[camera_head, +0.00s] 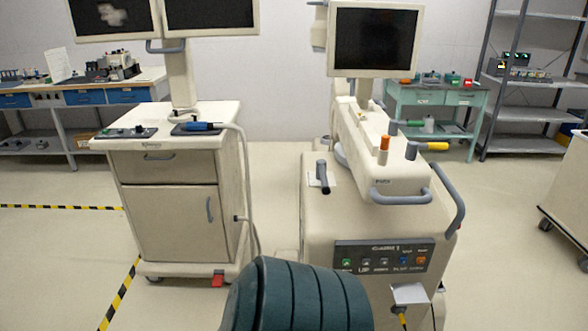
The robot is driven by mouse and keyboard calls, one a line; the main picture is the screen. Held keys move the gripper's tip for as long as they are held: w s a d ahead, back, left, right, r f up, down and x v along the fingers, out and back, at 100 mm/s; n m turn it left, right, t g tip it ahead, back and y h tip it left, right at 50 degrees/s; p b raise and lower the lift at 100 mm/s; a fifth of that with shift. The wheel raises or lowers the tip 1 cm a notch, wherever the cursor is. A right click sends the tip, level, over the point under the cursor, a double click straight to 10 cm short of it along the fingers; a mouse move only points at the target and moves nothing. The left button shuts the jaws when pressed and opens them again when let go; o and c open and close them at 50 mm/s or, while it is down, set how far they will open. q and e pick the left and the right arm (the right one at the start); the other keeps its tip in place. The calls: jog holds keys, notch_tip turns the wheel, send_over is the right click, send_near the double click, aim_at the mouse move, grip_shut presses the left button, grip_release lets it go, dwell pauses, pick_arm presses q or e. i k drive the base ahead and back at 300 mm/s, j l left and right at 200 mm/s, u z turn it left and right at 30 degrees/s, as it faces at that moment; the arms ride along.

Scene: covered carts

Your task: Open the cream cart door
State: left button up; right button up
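The cream cart (128,168) stands left of centre, with a drawer (163,165) at the top and a door (160,226) below it. The door looks shut, flush with the cart's front. Its grey upright handle (209,209) is near the door's right edge. The drawer has a grey horizontal handle. Neither of my grippers shows in the head view.
A dark teal ribbed object (298,298) fills the bottom middle, in front of the carts. A cream machine (320,230) with a screen stands to the right. A cable hangs at the cart's right side. Open floor (60,255) lies to the left, with striped tape.

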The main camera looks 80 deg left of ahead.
aim_at(174, 223)
jog(key=u, duration=3.65)
jog(key=i+z, duration=0.2)
jog(key=i, duration=0.3)
jog(key=i+j+z, duration=0.2)
jog(key=i, duration=0.3)
jog(key=i+j+z, duration=0.2)
jog(key=i, duration=0.3)
jog(key=i+j+z, duration=0.2)
jog(key=i, duration=0.3)
